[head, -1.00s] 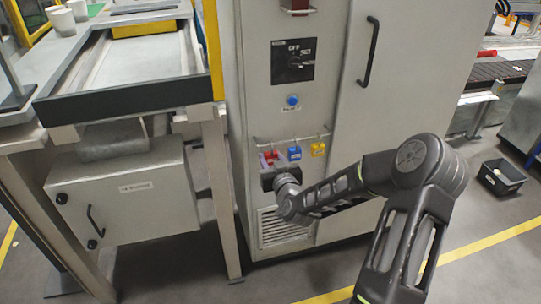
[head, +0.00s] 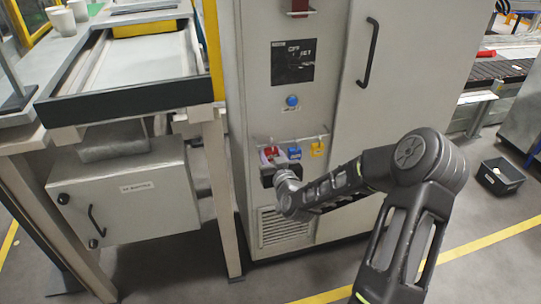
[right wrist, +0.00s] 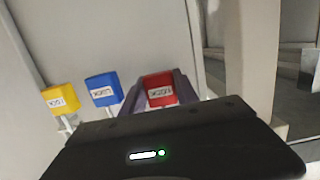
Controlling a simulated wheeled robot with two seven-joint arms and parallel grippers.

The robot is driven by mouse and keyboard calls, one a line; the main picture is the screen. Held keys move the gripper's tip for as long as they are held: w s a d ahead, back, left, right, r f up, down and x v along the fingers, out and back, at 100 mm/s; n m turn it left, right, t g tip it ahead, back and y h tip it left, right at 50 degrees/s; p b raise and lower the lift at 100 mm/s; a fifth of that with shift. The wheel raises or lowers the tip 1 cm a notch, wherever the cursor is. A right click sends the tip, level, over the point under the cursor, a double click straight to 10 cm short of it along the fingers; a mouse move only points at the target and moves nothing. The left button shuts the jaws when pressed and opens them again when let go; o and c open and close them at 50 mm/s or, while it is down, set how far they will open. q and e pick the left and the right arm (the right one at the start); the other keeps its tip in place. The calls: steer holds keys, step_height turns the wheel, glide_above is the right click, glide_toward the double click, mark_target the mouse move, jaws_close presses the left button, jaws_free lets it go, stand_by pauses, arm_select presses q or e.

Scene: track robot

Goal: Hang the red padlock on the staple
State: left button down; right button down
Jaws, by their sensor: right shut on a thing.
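The red padlock (head: 271,151) is at the left end of a rail on the grey cabinet's front. It also shows in the right wrist view (right wrist: 159,90) with a white label on its body. My right gripper (head: 277,161) is shut on it, with a dark finger on each side in the wrist view. Its shackle is hidden, so I cannot tell whether it is still on the rail. A metal bracket under a red part (head: 299,13), at the head view's top edge, may be the staple. My left gripper is not in view.
A blue padlock (head: 295,153) and a yellow padlock (head: 317,149) hang just right of the red one. A blue button (head: 292,101) and a black panel (head: 293,62) are above. A long black door handle (head: 368,52) stands out at right. A bench is at left.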

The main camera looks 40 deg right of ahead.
steer(key=shift+s, duration=0.1)
steer(key=f+p+v, duration=0.2)
steer(key=p+v, duration=0.3)
steer(key=v, duration=0.7)
steer(key=shift+s+a, duration=0.25)
steer(key=shift+s, duration=0.2)
steer(key=shift+r, duration=0.1)
stand_by(0.4)
